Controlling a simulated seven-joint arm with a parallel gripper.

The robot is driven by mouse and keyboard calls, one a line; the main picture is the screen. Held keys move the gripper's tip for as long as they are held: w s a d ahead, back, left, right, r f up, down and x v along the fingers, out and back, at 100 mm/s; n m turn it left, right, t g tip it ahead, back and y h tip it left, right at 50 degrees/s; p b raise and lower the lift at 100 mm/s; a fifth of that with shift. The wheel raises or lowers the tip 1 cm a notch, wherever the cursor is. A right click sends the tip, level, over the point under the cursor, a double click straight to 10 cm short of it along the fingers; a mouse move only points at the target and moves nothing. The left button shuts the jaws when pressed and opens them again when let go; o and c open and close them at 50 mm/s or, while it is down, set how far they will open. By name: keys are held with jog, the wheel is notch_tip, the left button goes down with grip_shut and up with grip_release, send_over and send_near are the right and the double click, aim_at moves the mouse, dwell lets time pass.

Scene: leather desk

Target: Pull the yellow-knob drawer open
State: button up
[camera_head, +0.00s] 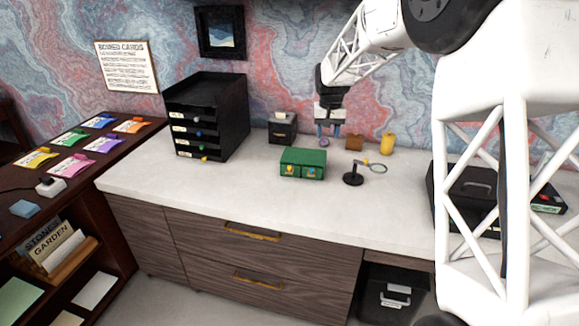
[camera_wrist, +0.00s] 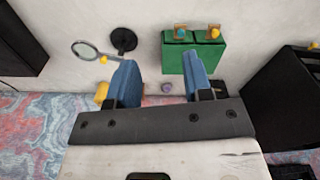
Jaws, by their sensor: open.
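A black drawer unit (camera_head: 205,112) stands on the left of the white desktop, with several shut drawers, labels and coloured knobs. The yellow knob (camera_head: 204,159) is on its lowest drawer, close to the desktop. In the wrist view the unit (camera_wrist: 280,95) shows partly at the right, with a yellow knob (camera_wrist: 314,45) at the picture's edge. My gripper (camera_head: 330,130) is open and empty, pointing down above the back of the desk, well to the right of the unit. Its blue fingers (camera_wrist: 160,58) are apart in the wrist view.
A green box (camera_head: 303,163) with two small fronts stands between the unit and a magnifier stand (camera_head: 353,179). A small black box (camera_head: 283,128), a purple item (camera_head: 324,142), a brown block (camera_head: 354,143) and a yellow bottle (camera_head: 387,144) stand behind. The desktop before the unit is clear.

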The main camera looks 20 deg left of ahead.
send_over(289, 166)
jog(key=shift+n+g, duration=0.3)
jog(key=shift+n, duration=0.1)
notch_tip(289, 166, down, 14)
jog(key=shift+f, duration=0.25)
jog(key=shift+f, duration=3.9)
jog(key=shift+c, duration=0.4)
grip_shut()
jog(key=shift+d, duration=0.1)
